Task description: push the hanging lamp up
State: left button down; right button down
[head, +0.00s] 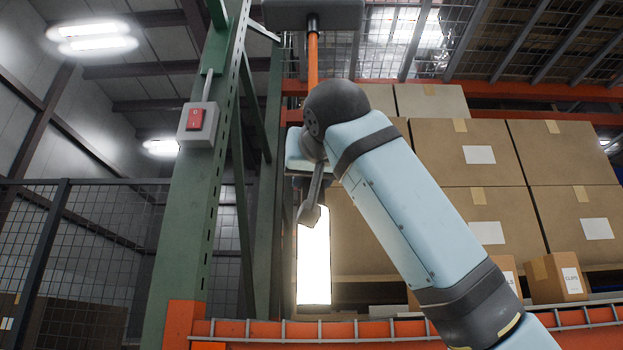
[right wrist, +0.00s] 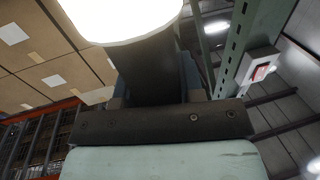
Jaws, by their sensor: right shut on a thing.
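The hanging lamp (head: 314,262) is a bright white glowing tube, upright, in the middle of the head view. Above it an orange rod (head: 312,62) runs up to a dark fitting under a grey box (head: 312,14). My right gripper (head: 309,187) is at the lamp's top end, partly hidden by my own wrist. In the right wrist view the glowing lamp (right wrist: 125,14) fills the top, and its dark neck (right wrist: 155,72) sits between the fingers, with the gripper shut on it. The join between rod and lamp is hidden behind my arm. My left gripper is out of view.
A green rack post (head: 192,200) with a red switch box (head: 197,122) stands left of the lamp. Stacked cardboard boxes (head: 465,152) fill the rack behind and to the right. An orange beam (head: 260,330) crosses below. A mesh fence (head: 90,250) is at left.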

jog(key=shift+d+r, duration=0.2)
jog(key=shift+r, duration=0.15)
jog(key=c, duration=1.2)
grip_release()
jog(key=o, duration=0.4)
jog(key=shift+a, duration=0.1)
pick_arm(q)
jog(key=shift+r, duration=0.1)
pick_arm(e)
jog(key=shift+o, duration=0.3)
jog(key=shift+f, duration=0.1)
jog(key=shift+s, duration=0.35)
pick_arm(q)
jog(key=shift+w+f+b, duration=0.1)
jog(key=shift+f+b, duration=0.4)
jog(key=shift+b, duration=0.55)
pick_arm(e)
jog(key=s+d, duration=0.2)
jog(key=s, duration=1.1)
jog(key=shift+d, duration=0.3)
